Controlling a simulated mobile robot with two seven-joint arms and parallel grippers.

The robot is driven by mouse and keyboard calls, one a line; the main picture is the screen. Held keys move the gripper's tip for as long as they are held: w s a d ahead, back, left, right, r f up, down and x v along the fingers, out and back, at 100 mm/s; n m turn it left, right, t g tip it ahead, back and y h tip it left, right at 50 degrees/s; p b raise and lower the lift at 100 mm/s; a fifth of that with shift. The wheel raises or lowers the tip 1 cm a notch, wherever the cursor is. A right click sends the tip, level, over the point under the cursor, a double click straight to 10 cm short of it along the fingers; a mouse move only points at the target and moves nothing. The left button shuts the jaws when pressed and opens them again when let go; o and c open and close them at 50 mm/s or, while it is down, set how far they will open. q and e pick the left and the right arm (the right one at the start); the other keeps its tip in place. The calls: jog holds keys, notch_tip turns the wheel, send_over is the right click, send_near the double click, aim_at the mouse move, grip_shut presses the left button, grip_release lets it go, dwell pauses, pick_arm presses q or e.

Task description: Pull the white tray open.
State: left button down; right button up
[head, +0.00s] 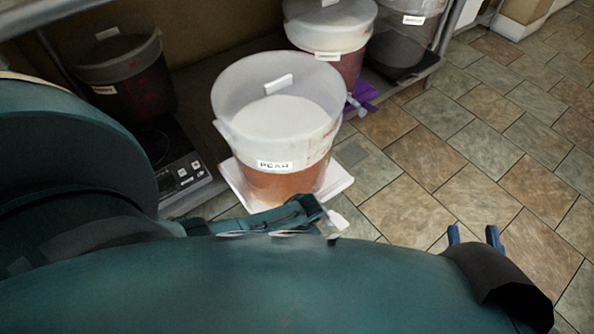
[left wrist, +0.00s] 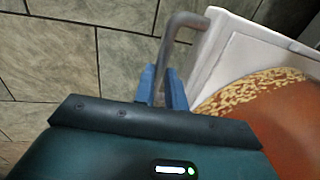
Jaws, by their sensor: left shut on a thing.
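The white tray (head: 337,184) lies low near the floor with a bucket labelled like "PEAR" (head: 272,125) standing on it. In the left wrist view, the tray's corner and wall (left wrist: 212,48) show with a grey bent metal handle (left wrist: 168,45) at that corner. My left gripper (left wrist: 163,85) is shut on this handle, its blue fingers on either side of it. In the head view my arm hides the handle and the left fingertips. My right gripper (head: 473,235) is at the lower right, over bare floor. Its blue fingers are apart and nothing shows between them.
A white-topped bucket (head: 333,30) and a dark bucket (head: 405,40) stand behind on a low shelf. A dark red bucket (head: 125,85) stands at the left by a black scale-like device (head: 180,175). Tiled floor (head: 440,150) is clear to the right.

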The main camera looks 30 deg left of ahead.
pick_arm(q)
jog(key=shift+d, duration=0.1)
jog(key=c, duration=1.5)
grip_release()
jog(key=shift+o, duration=0.2)
jog(key=shift+r, duration=0.1)
pick_arm(e)
jog(key=shift+r, duration=0.1)
